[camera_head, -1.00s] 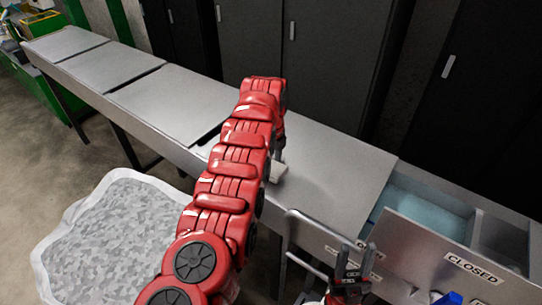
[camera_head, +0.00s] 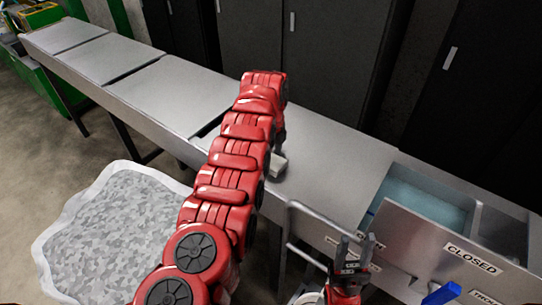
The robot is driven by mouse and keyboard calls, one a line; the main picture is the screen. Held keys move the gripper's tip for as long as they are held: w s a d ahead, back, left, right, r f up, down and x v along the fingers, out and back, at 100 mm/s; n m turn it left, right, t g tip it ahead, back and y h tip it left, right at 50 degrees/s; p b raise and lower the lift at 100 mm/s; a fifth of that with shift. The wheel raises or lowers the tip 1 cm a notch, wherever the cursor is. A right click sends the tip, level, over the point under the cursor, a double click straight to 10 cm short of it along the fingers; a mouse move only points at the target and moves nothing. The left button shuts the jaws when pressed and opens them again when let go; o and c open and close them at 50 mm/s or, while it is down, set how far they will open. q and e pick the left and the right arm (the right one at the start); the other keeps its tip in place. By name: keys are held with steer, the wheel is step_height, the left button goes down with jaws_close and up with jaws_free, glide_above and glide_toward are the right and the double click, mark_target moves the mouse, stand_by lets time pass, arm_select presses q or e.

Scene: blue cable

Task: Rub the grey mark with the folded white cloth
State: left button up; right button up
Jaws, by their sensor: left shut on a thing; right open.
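My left arm reaches across the grey metal counter (camera_head: 335,165). Its gripper (camera_head: 279,150) is largely hidden behind the red arm links and points down at the counter top. It is shut on the folded white cloth (camera_head: 279,166), of which only a small pale end shows beside the arm, at the counter surface. I cannot make out the grey mark clearly; the arm may cover it. My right gripper (camera_head: 352,251) is open and empty, pointing up in front of the counter at the lower right.
A metal rail (camera_head: 290,225) is at the counter's front. Dark cabinets (camera_head: 340,60) stand behind. A patterned grey mat (camera_head: 115,235) lies at lower left. The counter's left stretch is clear.

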arm_select(q)
steer(key=shift+f, duration=0.7)
